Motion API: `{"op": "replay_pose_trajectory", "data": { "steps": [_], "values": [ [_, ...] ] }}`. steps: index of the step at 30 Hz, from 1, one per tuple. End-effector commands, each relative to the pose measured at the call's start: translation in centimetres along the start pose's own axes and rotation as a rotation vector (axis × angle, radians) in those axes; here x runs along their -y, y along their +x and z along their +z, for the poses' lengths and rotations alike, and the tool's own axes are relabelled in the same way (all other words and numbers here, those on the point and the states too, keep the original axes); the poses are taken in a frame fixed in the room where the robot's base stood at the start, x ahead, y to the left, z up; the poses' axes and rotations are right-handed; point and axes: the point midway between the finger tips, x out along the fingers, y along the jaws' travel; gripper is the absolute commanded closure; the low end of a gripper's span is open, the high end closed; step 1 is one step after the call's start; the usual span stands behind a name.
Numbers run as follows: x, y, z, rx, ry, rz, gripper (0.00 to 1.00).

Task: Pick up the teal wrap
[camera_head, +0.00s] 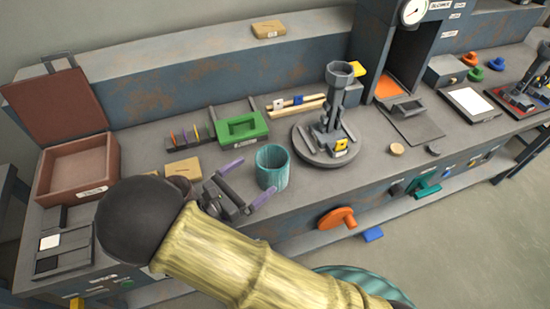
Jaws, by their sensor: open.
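The teal wrap (273,168) looks like a short, open-topped teal cylinder with a ribbed wall. It stands upright on the grey workbench (230,238), near the front edge. My gripper (248,182) is open, with two purple-tipped fingers spread apart. It is just left of the wrap, with the fingers pointing toward it. One finger is on the far left side and the other on the near left side. Nothing shows between the fingers. I cannot tell whether the near fingertip touches the wrap.
A grey round stand (327,145) with a column is right of the wrap. A green tray (239,127) and tan block (183,169) lie behind and left. A brown open box (75,168) is far left. An orange handle (336,218) sticks out from the bench front.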

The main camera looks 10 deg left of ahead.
Motion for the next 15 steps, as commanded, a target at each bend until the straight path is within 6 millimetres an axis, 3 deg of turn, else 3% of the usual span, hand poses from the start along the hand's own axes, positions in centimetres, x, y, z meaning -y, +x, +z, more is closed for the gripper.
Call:
{"op": "replay_pose_trajectory", "data": {
  "steps": [10,15],
  "values": [
    [0.0,0.1,0.0,0.001,0.0,0.0,0.0],
    [0.0,1.5,0.1,0.002,-0.001,-0.002,0.0]
  ]
}}
